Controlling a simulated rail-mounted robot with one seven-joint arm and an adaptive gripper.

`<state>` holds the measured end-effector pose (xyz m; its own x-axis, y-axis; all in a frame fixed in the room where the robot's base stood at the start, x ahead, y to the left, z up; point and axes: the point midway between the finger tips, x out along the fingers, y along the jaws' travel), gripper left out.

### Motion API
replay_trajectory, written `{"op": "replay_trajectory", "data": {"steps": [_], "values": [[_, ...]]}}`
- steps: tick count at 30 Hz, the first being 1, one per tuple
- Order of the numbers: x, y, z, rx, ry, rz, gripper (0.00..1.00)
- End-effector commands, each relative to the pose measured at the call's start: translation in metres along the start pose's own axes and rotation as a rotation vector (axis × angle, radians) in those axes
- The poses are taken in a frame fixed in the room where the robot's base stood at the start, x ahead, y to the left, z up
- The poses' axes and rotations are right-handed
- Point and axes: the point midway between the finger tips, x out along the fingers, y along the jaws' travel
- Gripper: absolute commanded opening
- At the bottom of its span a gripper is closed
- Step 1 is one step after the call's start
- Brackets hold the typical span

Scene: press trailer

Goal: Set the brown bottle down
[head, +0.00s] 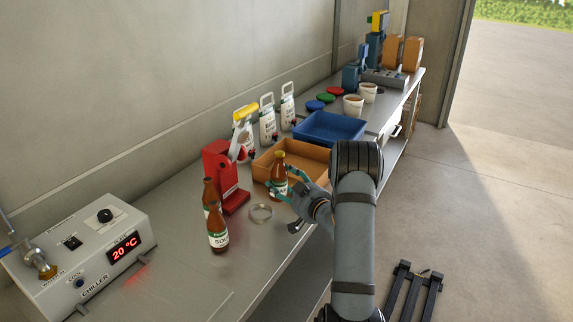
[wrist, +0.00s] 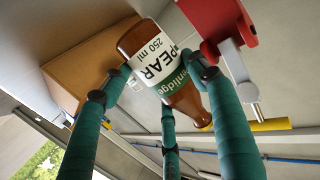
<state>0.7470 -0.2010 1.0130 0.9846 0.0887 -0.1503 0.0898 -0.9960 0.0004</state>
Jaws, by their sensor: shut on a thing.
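A brown bottle (head: 278,176) with a yellow cap is held upright by my gripper (head: 282,186) in the head view, in front of the open brown box. In the wrist view the bottle (wrist: 150,42) has a white and green label reading PEAR 250 ml. My gripper's green fingers (wrist: 165,78) are closed around it at label height. Its neck points to the lower right there. I cannot tell whether its base touches the bench (head: 178,240).
The red capper (head: 216,168) stands left of the held bottle. Two brown bottles (head: 218,230) (head: 209,192) stand before it. The brown box (head: 265,166), blue tray (head: 345,130) and chiller (head: 85,250) also stand there.

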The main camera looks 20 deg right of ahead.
Motion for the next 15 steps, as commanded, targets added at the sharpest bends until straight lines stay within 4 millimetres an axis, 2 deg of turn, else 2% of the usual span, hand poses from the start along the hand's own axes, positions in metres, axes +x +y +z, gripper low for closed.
{"op": "replay_trajectory", "data": {"steps": [5,9,15], "values": [[-0.063,-0.043,0.031,-0.018,-0.004,-0.172,0.09],[-0.128,-0.094,0.053,-0.043,0.001,-0.356,0.09],[-0.206,-0.161,0.07,-0.086,0.005,-0.589,0.09]]}}
